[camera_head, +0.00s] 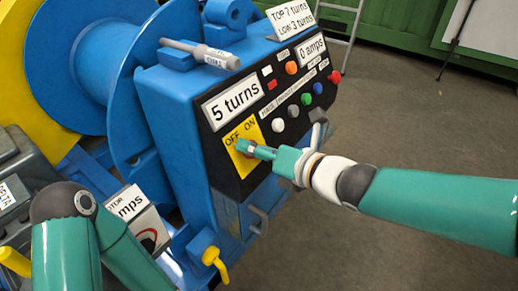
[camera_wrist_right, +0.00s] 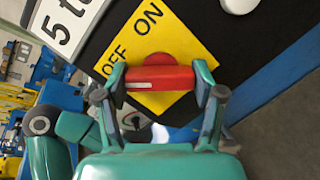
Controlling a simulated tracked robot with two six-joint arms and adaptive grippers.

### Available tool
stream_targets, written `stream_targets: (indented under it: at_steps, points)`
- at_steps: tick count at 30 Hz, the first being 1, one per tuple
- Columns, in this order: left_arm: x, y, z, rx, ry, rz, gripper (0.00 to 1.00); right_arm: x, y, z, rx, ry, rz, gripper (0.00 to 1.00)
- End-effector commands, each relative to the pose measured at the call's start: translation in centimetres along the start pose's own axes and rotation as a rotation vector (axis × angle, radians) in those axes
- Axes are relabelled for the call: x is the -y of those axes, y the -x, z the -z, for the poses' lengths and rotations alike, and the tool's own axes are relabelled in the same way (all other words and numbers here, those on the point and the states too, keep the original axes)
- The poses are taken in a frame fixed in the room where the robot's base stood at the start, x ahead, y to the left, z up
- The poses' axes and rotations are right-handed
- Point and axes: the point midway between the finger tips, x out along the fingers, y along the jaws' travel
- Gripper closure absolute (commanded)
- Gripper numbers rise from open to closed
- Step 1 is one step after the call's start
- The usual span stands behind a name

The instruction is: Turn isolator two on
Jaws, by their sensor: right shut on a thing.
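An isolator with a yellow OFF/ON plate (camera_head: 243,135) sits on the black front panel of the blue machine; no number shows on it. In the right wrist view, its red rotary handle (camera_wrist_right: 160,77) lies across the picture with a short white mark near its left end. The OFF and ON words are on the yellow plate (camera_wrist_right: 178,38) above it. My right gripper (camera_head: 243,148) is at the plate in the head view, mostly covering the handle. Its fingers, in the wrist view (camera_wrist_right: 160,82), are shut on the handle's two ends. My left gripper is out of view.
Above the plate are a "5 turns" display (camera_head: 232,101), a "0 amps" display (camera_head: 312,49) and several coloured buttons, including a white one (camera_head: 278,125). A yellow-handled lever (camera_head: 213,258) is low on the machine. Open floor (camera_head: 400,125) lies to the right.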

Motion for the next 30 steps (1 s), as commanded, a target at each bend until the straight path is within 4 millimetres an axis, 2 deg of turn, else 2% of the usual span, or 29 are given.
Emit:
stream_targets:
  at_steps: [14,23,30]
  points:
    - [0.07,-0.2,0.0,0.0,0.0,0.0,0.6,0.19,0.04,0.06,0.0,-0.098,0.028,0.67]
    - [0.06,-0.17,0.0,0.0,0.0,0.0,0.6,0.13,0.08,-0.03,0.001,-0.323,0.079,0.67]
    - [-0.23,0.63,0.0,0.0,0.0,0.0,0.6,0.06,0.13,-0.12,0.0,-0.546,0.131,0.67]
